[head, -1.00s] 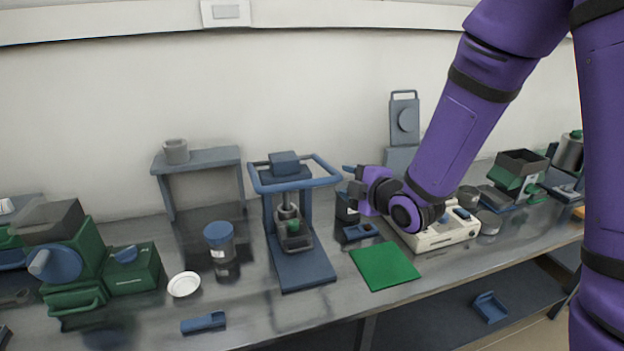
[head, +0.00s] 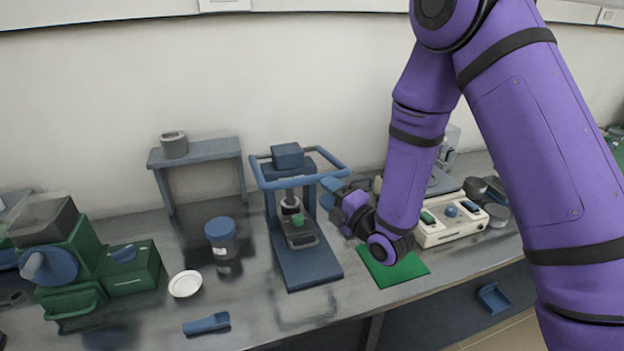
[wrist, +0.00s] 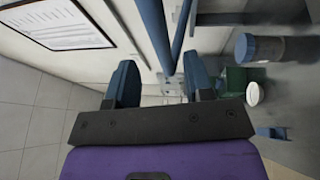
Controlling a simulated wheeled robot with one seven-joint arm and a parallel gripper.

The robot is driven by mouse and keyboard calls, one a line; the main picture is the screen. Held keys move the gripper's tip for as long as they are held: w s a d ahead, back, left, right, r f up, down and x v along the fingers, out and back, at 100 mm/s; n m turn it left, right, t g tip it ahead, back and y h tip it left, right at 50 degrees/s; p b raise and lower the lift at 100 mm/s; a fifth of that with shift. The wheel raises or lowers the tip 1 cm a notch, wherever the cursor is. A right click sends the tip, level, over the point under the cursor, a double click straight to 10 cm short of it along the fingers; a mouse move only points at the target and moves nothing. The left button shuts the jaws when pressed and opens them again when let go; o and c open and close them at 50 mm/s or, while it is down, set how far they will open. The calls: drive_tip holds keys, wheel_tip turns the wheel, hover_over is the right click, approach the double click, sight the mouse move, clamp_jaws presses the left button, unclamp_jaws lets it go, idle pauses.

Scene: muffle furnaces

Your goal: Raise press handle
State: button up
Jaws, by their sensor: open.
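The press (head: 308,262) stands on the bench in the middle of the head view. Its blue loop handle (head: 318,180) is about level around the press head. The handle's right corner lies close to my gripper. My gripper (head: 332,193) is open, at the right of the press, with its fingers pointing left toward it. In the wrist view my two blue fingers (wrist: 162,82) are spread with nothing gripped. Blue bars, seemingly the press handle (wrist: 155,32), run in the picture toward the gap between them. I cannot tell whether they touch.
A green mat (head: 398,270) lies below my gripper. A white instrument (head: 450,228) stands to its right. Left of the press are a blue-lidded jar (head: 221,240), a white dish (head: 185,283), a small stand (head: 200,155) and a blue scoop (head: 206,324).

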sight(315, 182)
drive_tip(key=shift+x, duration=3.15)
clamp_jaws()
